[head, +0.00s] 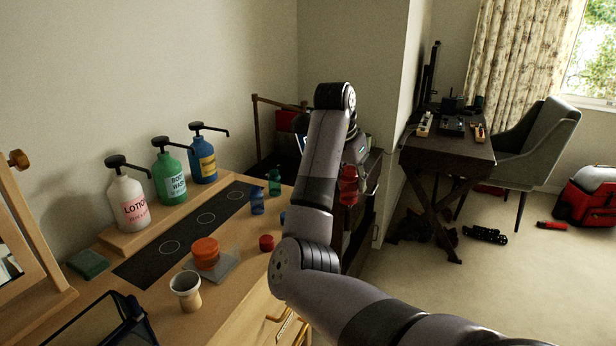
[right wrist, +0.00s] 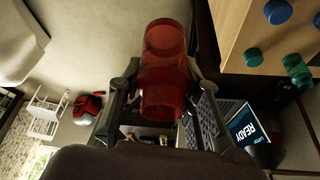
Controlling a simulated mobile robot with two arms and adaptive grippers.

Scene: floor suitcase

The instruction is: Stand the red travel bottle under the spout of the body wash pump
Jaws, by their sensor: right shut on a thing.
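The body wash pump (head: 171,177) is a green bottle with a black spout, standing on a wooden riser between the white lotion pump (head: 129,204) and a blue pump (head: 204,166). A black mat (head: 143,267) with circles lies in front of the pumps. My right gripper (right wrist: 160,78) is shut on the red travel bottle (right wrist: 163,55), held between its two fingers. In the head view the red bottle (head: 348,187) hangs off the right side of the counter, partly behind my arm, well away from the pumps. My left gripper is out of view.
A blue bottle (head: 257,201) and a green bottle (head: 274,182) stand near the mat's far end. A red cap (head: 266,243), an orange jar (head: 205,251) and a cup (head: 186,292) stand in front of the mat. A mirror frame (head: 40,235) stands at left.

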